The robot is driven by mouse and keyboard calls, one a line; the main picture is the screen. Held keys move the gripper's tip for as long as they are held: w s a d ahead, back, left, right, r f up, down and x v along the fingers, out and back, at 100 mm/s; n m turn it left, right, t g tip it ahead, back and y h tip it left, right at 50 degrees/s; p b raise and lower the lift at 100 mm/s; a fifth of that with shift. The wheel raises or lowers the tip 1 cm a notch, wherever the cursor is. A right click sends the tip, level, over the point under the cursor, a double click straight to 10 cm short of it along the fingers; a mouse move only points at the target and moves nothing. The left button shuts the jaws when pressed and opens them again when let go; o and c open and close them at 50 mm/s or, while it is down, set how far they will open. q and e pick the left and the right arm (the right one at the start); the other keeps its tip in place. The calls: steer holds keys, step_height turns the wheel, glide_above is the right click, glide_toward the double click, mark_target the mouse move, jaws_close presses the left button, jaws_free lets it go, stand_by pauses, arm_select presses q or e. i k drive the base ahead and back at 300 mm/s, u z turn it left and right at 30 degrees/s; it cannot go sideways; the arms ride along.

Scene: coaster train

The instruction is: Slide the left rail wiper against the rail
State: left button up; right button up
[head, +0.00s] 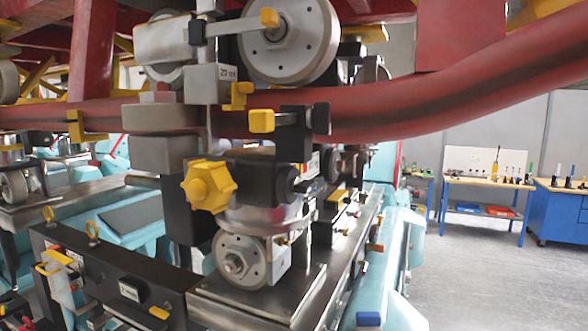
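The dark red rail (440,95) is a thick tube that curves from the left across the middle to the upper right. A black block (305,118) on a short bar with a yellow knob (261,121) sits in front of the rail. It may be a rail wiper, but I cannot tell for sure, nor whether it touches the rail. Another yellow-tipped lever (268,18) is higher up by the large grey wheel (290,40). A yellow star knob (208,186) is below the rail. Neither of my grippers shows.
A lower wheel (240,262) sits above a steel plate (255,300). A black beam (120,285) with small yellow parts runs at lower left. Light-blue train bodies lie behind. A workbench (487,182) and blue cabinet (560,215) stand at right, with clear floor before them.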

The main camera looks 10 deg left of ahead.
mark_target(260, 120)
steer(key=z, duration=0.55)
steer(key=k, duration=1.25)
steer(key=u, duration=0.4)
steer(key=i, duration=0.8)
steer(key=u, duration=0.65)
